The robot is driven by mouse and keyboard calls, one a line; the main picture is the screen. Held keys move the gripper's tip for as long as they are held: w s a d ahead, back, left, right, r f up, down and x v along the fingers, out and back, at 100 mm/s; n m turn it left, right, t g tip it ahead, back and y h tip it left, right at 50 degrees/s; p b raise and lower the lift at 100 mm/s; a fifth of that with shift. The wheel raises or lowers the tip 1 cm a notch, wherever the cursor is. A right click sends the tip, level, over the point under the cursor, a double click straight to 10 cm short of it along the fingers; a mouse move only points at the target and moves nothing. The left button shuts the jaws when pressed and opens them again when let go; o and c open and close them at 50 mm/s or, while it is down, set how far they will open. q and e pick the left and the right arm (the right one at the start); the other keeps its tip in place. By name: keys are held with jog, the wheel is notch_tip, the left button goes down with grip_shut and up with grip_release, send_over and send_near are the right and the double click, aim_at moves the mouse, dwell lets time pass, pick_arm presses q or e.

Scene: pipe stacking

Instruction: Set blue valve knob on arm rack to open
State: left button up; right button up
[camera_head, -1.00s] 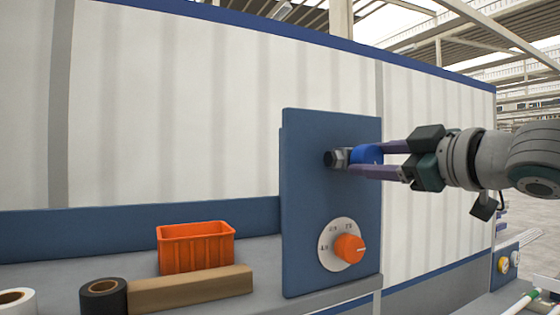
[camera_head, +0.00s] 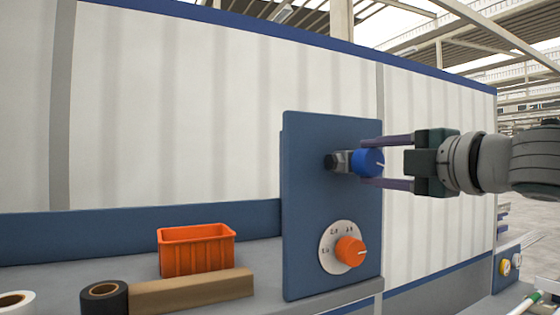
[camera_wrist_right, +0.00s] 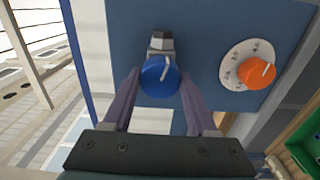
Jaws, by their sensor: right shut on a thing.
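The blue valve knob (camera_head: 368,162) sits on a metal valve fitting (camera_head: 338,161) on the upper part of the upright blue panel (camera_head: 310,205). My right gripper (camera_head: 386,160) reaches in from the right, one finger above the knob and one below it. In the right wrist view, the blue knob (camera_wrist_right: 160,78) is between the two purple fingers (camera_wrist_right: 158,92), and the gripper is shut on it. A white line shows on the knob's face, pointing slightly right of straight up in that view. My left gripper is not in view.
An orange dial (camera_head: 350,251) on a white scale sits lower on the panel. An orange bin (camera_head: 196,250), a brown block (camera_head: 191,291) and a black tape roll (camera_head: 104,298) are on the shelf at left. A pale wall stands behind.

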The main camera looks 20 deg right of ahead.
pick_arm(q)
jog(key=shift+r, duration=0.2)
pick_arm(e)
jog(key=shift+n, duration=1.5)
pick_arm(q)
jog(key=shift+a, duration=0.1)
pick_arm(e)
jog(key=o, duration=1.4)
jog(key=shift+c, duration=0.2)
